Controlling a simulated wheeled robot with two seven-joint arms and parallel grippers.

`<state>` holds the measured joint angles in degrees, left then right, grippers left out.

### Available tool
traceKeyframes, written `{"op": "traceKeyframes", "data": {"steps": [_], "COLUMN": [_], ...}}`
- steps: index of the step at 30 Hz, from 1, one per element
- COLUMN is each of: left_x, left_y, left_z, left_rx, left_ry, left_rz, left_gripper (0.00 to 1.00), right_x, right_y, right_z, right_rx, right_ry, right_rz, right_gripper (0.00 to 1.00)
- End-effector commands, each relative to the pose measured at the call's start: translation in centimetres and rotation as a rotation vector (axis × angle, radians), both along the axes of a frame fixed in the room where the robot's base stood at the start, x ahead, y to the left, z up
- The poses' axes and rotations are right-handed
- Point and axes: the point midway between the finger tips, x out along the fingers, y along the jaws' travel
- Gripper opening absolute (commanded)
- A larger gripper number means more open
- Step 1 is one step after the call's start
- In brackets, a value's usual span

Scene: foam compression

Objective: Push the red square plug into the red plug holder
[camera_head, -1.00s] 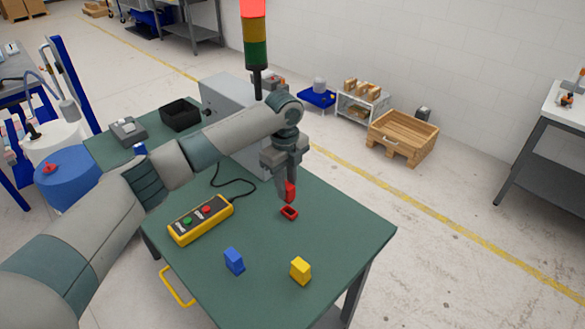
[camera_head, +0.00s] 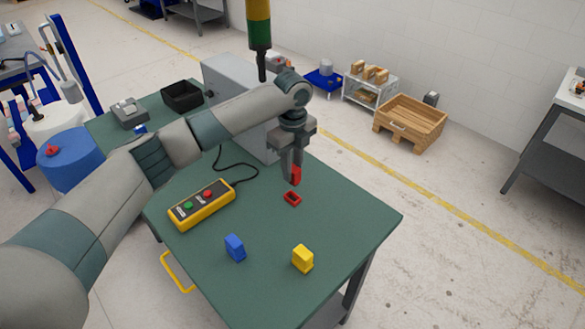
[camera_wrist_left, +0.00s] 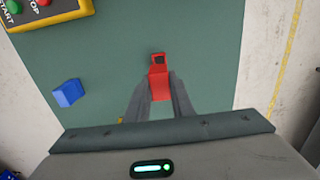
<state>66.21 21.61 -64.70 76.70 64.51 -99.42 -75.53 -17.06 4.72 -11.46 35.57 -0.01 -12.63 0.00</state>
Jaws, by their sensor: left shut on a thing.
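My left gripper (camera_head: 292,178) is shut on the red square plug (camera_head: 296,174) and holds it upright above the green table. The plug also shows between the fingers in the left wrist view (camera_wrist_left: 159,84). The red plug holder (camera_head: 293,198) lies on the table as a small square frame with a dark opening, just below and slightly in front of the plug. In the wrist view the holder (camera_wrist_left: 158,56) appears just beyond the plug's far end. The plug looks apart from the holder, but the exact gap is hard to tell. My right gripper is not in view.
A blue block (camera_head: 235,248) and a yellow block (camera_head: 302,258) stand on the front of the green table (camera_head: 340,220). A yellow start/stop box (camera_head: 202,206) with a cable lies to the left. A grey cabinet (camera_head: 235,90) stands behind the arm.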

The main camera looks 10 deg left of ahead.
Motion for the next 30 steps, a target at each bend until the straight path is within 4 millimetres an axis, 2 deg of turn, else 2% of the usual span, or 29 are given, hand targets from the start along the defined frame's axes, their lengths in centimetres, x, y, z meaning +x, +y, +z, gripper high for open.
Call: {"op": "traceKeyframes", "data": {"steps": [12,21,30], "left_x": [0.0,0.0,0.0], "left_y": [0.0,0.0,0.0], "left_z": [-3.5,-4.8,-5.1], "left_rx": [0.000,-0.001,0.000], "left_ry": [-0.001,0.001,0.000], "left_rz": [0.000,0.000,0.000], "left_gripper": [0.00,0.00,0.00], "right_x": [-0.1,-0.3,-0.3], "right_y": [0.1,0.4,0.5], "right_z": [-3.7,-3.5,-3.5], "right_rx": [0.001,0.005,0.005], "right_ry": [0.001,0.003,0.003], "right_rz": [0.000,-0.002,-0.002], "right_gripper": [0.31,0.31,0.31]}}
